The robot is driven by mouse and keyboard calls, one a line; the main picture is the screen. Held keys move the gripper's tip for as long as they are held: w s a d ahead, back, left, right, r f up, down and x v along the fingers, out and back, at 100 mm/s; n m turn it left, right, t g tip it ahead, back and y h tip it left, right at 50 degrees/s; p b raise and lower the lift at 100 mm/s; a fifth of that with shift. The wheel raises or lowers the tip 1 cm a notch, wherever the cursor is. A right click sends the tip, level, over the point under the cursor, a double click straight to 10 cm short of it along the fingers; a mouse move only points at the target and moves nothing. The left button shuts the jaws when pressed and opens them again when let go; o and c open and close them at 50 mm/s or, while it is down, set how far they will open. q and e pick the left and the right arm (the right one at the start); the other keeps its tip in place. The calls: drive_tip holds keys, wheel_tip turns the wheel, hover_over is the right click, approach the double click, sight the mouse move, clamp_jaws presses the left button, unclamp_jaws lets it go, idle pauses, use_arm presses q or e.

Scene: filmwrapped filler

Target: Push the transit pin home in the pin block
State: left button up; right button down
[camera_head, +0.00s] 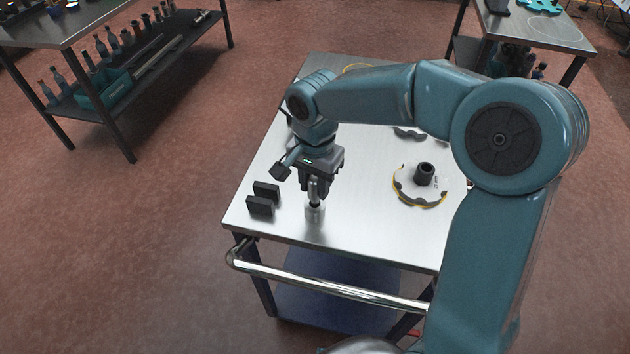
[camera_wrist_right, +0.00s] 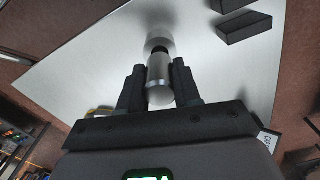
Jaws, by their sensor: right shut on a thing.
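My right gripper (camera_head: 315,186) points down over the near left part of the steel table. It is shut on a silver cylindrical piece, which shows between the two fingers in the wrist view (camera_wrist_right: 160,78). The piece has a dark neck and a wider silver end (camera_head: 314,211) below the fingers. I cannot tell whether that end touches the table. Two black blocks (camera_head: 266,190) (camera_head: 259,205) lie left of the gripper, apart from it; they also show in the wrist view (camera_wrist_right: 244,27). I cannot identify the transit pin or pin block for sure. My left gripper is not in view.
A round white plate (camera_head: 408,194) with a dark, yellow-edged rim and black hub (camera_head: 425,172) lies on the table's right. A metal rail (camera_head: 330,284) runs along the front. Behind stand a left bench (camera_head: 45,30) and a right bench (camera_head: 510,32). The table's near middle is clear.

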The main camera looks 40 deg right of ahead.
drive_tip(key=shift+f+b, duration=1.15)
drive_tip(key=shift+f, duration=0.3)
drive_tip(key=shift+c, duration=1.1)
unclamp_jaws()
drive_tip(key=shift+r, duration=0.1)
wheel_tip(320, 180, up, 8)
drive_tip(key=p, duration=0.6)
